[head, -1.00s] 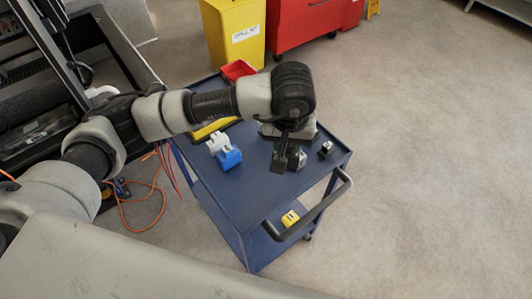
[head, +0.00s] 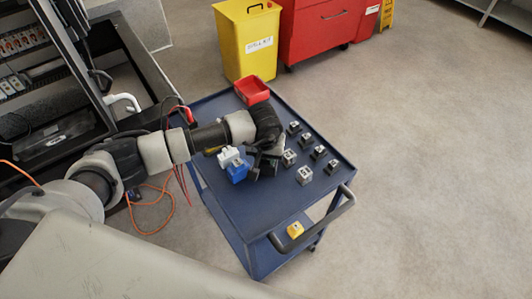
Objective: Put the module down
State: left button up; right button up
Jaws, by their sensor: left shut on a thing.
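My left gripper (head: 262,166) is low over the middle of the blue cart's top (head: 262,215). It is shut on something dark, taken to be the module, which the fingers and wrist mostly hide. I cannot tell whether it touches the cart top. Several small grey and black modules stand to the right of the gripper, among them one close by (head: 288,157), a front one (head: 304,174) and one near the right edge (head: 332,166). My right gripper is not in view.
A blue block (head: 237,171) and a white block (head: 228,155) sit just left of the gripper. A red bin (head: 252,90) stands at the cart's back. A yellow block (head: 295,230) lies on the lower shelf. The cart top's front is clear. An open black cabinet (head: 130,70) stands left.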

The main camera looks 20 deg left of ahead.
aim_at(265, 167)
pick_arm(q)
jog(key=shift+f, duration=0.45)
jog(key=o, duration=1)
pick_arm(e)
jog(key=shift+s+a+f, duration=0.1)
pick_arm(q)
jog(key=shift+r, duration=0.15)
jog(key=shift+r, duration=0.25)
jog(key=shift+s+d+r+b, duration=0.1)
jog(key=shift+s+r+b, duration=0.3)
jog(key=shift+r, duration=1.5)
jog(key=shift+s+a+r+b, duration=0.15)
jog(key=shift+r+b, duration=0.5)
jog(key=shift+r, duration=1.3)
jog(key=shift+s+d+r+b, duration=0.15)
jog(key=shift+s+r+b, duration=0.3)
jog(key=shift+r, duration=1.45)
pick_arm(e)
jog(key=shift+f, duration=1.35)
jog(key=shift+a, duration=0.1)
